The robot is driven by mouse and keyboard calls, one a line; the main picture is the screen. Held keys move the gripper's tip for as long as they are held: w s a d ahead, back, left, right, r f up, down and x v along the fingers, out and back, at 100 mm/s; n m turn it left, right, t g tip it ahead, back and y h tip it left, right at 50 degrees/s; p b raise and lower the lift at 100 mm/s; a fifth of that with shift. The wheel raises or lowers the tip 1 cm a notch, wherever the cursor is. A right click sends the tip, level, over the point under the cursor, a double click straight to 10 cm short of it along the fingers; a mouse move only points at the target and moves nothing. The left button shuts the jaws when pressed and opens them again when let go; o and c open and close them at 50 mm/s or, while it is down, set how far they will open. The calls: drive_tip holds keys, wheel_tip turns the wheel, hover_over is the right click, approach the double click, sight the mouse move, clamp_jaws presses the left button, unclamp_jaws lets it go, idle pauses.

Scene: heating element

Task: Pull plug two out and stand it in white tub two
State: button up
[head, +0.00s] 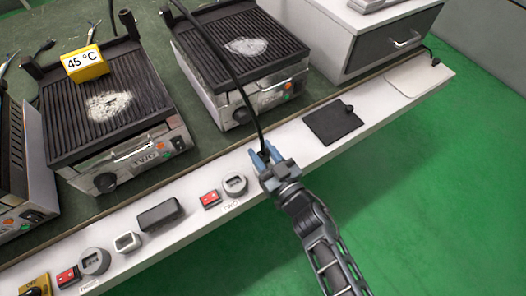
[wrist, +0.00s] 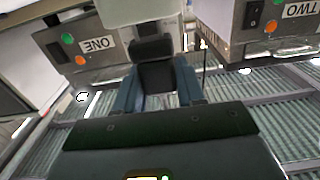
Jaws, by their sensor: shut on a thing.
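My gripper (head: 265,158) is shut on a black plug, which shows between the blue fingers in the wrist view (wrist: 155,72). A black cable (head: 238,85) rises from it over the right grill. The plug's number cannot be read. A small white square cup-like piece (head: 127,242) sits further left on the strip; I cannot tell if it is tub two.
A grill marked TWO (head: 110,105) carries a yellow 45 °C tag (head: 85,60). Another grill (head: 245,60) is right of it. Red switches (head: 210,199), a black box (head: 160,215) and another grey socket (head: 95,262) line the strip. A dark square plate (head: 333,121) lies to the right.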

sight(265, 163)
drive_tip(key=shift+f+b, duration=1.4)
drive_tip(key=shift+f, duration=0.35)
drive_tip(key=o, duration=1.1)
drive_tip(key=shift+o, duration=0.2)
drive_tip(key=p+v, duration=0.1)
drive_tip(key=v, duration=0.6)
drive_tip(key=shift+s+d, duration=0.25)
drive_tip(key=shift+s, duration=0.05)
drive_tip(key=s+d+r+m+t+h, duration=0.1)
drive_tip(key=s+d+r+m+h, duration=0.2)
drive_tip(key=s+d, duration=0.55)
drive_tip(key=s+d+r+m+h, duration=0.1)
drive_tip(key=s+d+r+h, duration=0.3)
drive_tip(key=s, duration=0.7)
drive_tip(key=s+d+r+m+h, duration=0.1)
drive_tip(key=s+d+r, duration=0.2)
drive_tip(key=s+r, duration=0.2)
drive_tip(key=s+d+r+m+g+h, duration=0.1)
drive_tip(key=s+d+r+h, duration=0.1)
drive_tip(key=s+r, duration=0.4)
wheel_tip(265, 163, up, 5)
drive_tip(key=shift+s+d+r+m+p, duration=0.1)
drive_tip(key=shift+s+d+m+p, duration=0.1)
drive_tip(key=shift+d+m+p, duration=0.25)
